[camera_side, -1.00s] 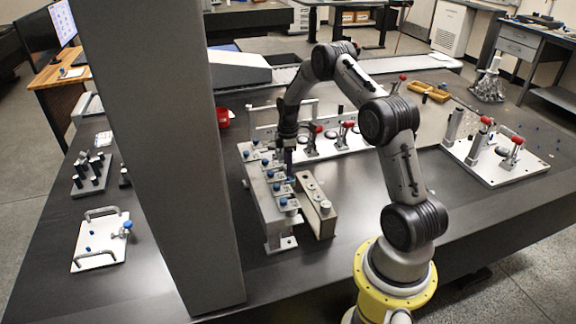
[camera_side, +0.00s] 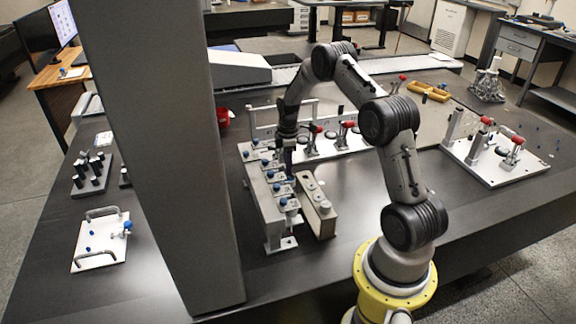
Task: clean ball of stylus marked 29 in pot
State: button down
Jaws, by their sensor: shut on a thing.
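My gripper (camera_side: 288,165) points down over the stylus rack (camera_side: 262,205), a grey block with several blue-topped styli (camera_side: 279,188) along it. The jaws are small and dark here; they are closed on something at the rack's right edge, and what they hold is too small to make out. The number 29 cannot be read on any stylus. A beige block (camera_side: 318,205) with round openings and a pale knob on top stands just right of the rack; I cannot tell whether it holds the cleaning pot.
A thick grey column (camera_side: 165,150) stands left of the rack. Fixture plates with red-handled clamps (camera_side: 345,140) lie behind the gripper and at the right (camera_side: 490,165). A white plate with handles (camera_side: 100,240) lies at the left. The dark table right of the beige block is clear.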

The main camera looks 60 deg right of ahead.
jog(key=shift+n, duration=0.9)
jog(key=shift+r, duration=3)
